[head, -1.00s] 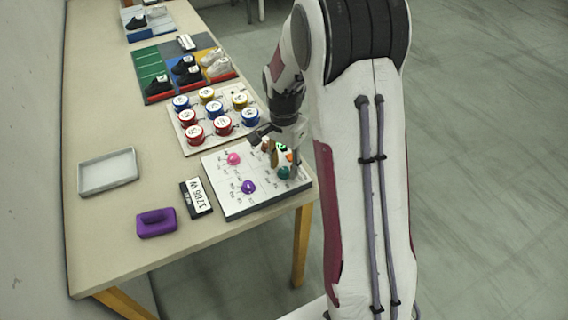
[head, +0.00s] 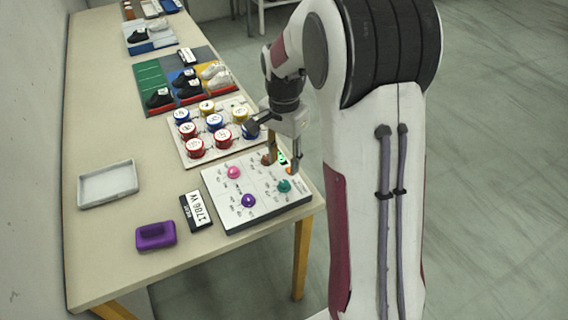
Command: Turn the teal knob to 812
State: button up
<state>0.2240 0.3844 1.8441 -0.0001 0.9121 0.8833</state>
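The teal knob (head: 284,187) stands at the right of the white panel (head: 222,196), with small dial marks around it. The marks are too small to read. My gripper (head: 281,165) is above and a little behind the teal knob, pointing down. Its two fingers are apart, nothing shows between them, and they look clear of the knob. A pink knob (head: 233,172) and a purple knob (head: 248,201) are on the panel's left half. A brownish knob at the back of the panel is partly hidden by a finger.
A black sign reading 1706 W (head: 197,211) lies left of the panel. A purple block (head: 156,236) and an empty grey tray (head: 107,184) are further left. A board of round coloured containers (head: 183,151) and shoes on coloured mats (head: 148,76) are behind.

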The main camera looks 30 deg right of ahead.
aim_at(284, 183)
jog(key=shift+r+m, duration=0.15)
jog(key=shift+m, duration=0.15)
jog(key=shift+m, duration=0.4)
dwell(0.4)
jog(key=shift+f, duration=3.9)
grip_shut()
